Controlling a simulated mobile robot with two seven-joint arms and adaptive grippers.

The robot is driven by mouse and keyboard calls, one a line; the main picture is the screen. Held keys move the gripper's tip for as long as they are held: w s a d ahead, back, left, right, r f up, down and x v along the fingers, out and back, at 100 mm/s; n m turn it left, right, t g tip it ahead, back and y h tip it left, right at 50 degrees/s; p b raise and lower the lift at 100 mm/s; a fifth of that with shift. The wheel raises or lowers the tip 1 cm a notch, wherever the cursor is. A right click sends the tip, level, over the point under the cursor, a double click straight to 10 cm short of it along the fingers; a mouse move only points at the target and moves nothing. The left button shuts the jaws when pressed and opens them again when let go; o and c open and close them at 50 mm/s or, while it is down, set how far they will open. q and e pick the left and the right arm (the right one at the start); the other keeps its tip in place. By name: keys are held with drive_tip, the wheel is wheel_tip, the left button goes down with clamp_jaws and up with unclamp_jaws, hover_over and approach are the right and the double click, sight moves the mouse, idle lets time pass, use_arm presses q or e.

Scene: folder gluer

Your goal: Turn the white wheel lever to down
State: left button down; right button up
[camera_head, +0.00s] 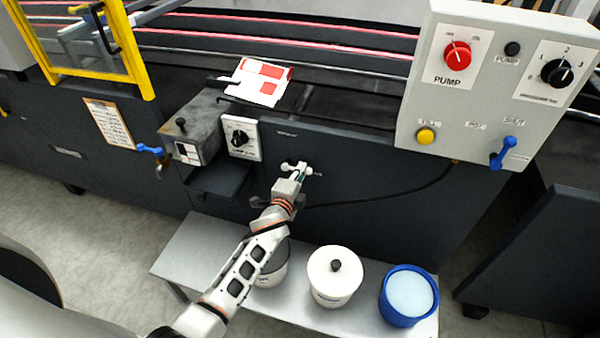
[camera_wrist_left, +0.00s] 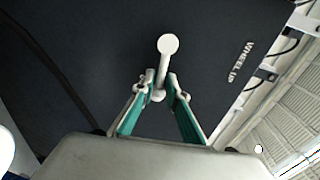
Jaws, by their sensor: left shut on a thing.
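The white wheel lever (camera_head: 303,168) is on the dark front panel of the machine, in the middle of the head view. In the left wrist view its round white knob (camera_wrist_left: 168,44) sticks out beyond the fingertips, with a short white stem below it. My left gripper (camera_head: 294,174) is at the lever, and in the wrist view its teal-sided fingers (camera_wrist_left: 160,86) are shut on the stem. The fingers partly hide the lever's base. A "WHEEL UP" label (camera_wrist_left: 242,62) is on the panel at the right of the wrist view. My right gripper is not seen.
A low grey bench (camera_head: 200,250) below holds a white lidded pot (camera_head: 335,285), a blue bucket (camera_head: 408,297) and a grey pot behind my arm. A control box (camera_head: 480,100) with a blue lever (camera_head: 503,152) is at right. A grey box (camera_head: 190,130) juts out at left.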

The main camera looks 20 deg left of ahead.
use_arm(q)
drive_tip(key=shift+d+f+m, duration=0.15)
drive_tip(key=shift+f+m, duration=0.1)
drive_tip(key=shift+m, duration=0.05)
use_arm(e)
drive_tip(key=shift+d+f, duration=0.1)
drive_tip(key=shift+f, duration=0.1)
use_arm(q)
drive_tip(key=shift+s, duration=0.1)
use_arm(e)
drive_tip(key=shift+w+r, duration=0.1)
use_arm(q)
drive_tip(key=c, duration=2)
unclamp_jaws()
drive_tip(key=shift+f, duration=0.1)
drive_tip(key=shift+c, duration=0.2)
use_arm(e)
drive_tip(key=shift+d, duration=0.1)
use_arm(q)
drive_tip(key=s+r, duration=0.1)
drive_tip(key=s, duration=0.6)
drive_tip(key=s+r, duration=0.1)
drive_tip(key=s, duration=0.3)
drive_tip(key=shift+s+r, duration=0.3)
drive_tip(key=shift+s, duration=0.05)
